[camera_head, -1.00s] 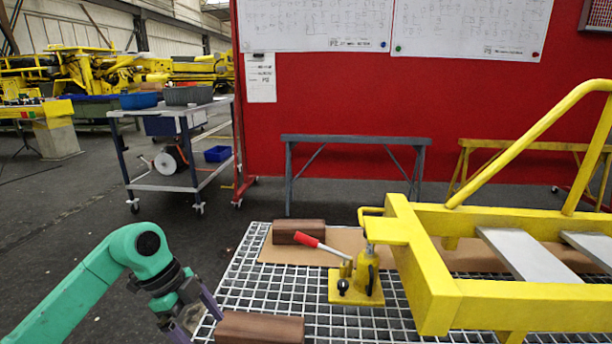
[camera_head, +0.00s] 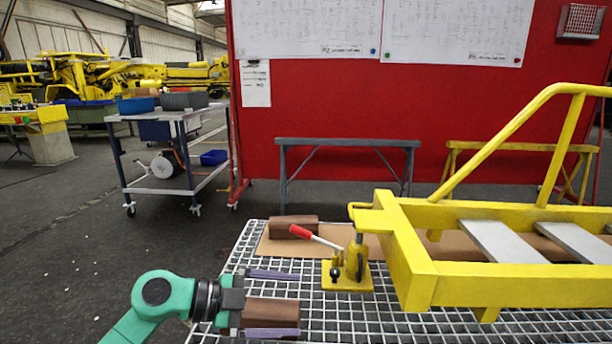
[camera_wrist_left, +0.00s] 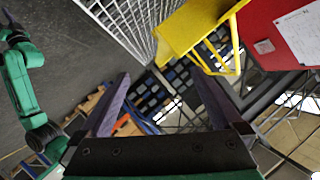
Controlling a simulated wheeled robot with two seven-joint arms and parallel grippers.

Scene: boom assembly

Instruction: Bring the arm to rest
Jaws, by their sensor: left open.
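My left arm comes in from the lower left in the head view, green with a dark wrist. Its gripper (camera_head: 285,304) is open, with two long purple-grey fingers pointing right. No object shows between the fingers in the left wrist view (camera_wrist_left: 160,105). In the head view a brown block lies behind the gap between them; whether it is touched cannot be told. Another green arm, likely my right, shows at the left of the wrist view; its dark end (camera_wrist_left: 10,30) is too small to read.
A white grid table (camera_head: 240,262) holds brown blocks (camera_head: 292,227), a yellow jack (camera_head: 347,268) with a red-tipped handle, and a large yellow frame (camera_head: 480,270) at the right. A grey trestle (camera_head: 347,143) and cart (camera_head: 178,115) stand behind. Dark floor at the left is clear.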

